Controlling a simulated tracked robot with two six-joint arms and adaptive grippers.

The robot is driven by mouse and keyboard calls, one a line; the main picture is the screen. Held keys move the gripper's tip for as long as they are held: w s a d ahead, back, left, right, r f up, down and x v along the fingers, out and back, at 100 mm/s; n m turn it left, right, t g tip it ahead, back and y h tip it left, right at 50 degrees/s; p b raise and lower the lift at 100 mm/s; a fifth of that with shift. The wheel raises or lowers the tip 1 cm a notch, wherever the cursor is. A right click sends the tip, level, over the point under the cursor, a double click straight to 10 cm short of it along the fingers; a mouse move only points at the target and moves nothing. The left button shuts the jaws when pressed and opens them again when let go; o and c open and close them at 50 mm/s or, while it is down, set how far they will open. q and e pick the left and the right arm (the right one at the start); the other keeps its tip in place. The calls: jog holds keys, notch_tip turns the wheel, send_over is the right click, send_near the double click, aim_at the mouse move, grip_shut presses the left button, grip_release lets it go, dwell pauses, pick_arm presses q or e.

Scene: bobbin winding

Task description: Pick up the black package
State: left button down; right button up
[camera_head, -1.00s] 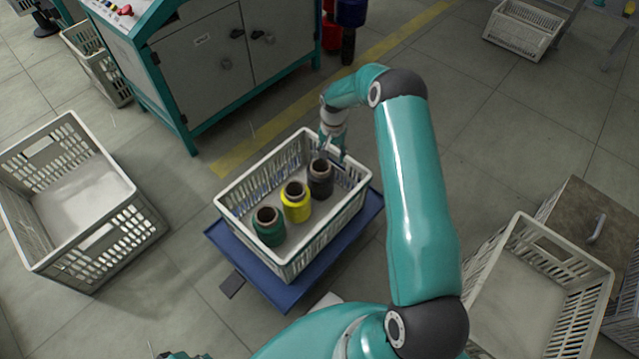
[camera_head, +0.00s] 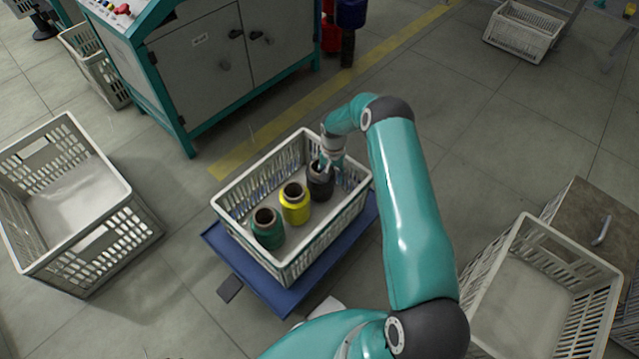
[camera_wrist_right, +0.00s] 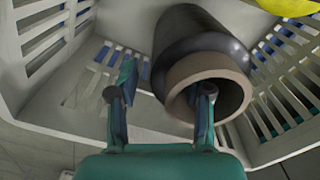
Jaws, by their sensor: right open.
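The black package is a black bobbin (camera_head: 320,186) with a brown core, upright at the far end of a light grey crate (camera_head: 340,222). It also shows large in the right wrist view (camera_wrist_right: 200,42), its open core end facing the camera. My right gripper (camera_wrist_right: 165,88) is open at its rim. One finger overlaps the core opening, and the other is outside the left side. I cannot tell whether either touches. In the head view the gripper (camera_head: 327,166) partly covers the bobbin's top. My left gripper is not in view.
A yellow bobbin (camera_head: 295,208) and a green bobbin (camera_head: 267,234) stand in the same crate, on a blue platform (camera_head: 225,250). Empty crates stand at left (camera_head: 100,235) and right (camera_head: 520,310). A teal-framed cabinet (camera_head: 205,70) is behind. Crate walls surround the gripper closely.

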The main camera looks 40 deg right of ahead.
grip_shut()
jog(key=shift+r, duration=0.2)
dwell(0.4)
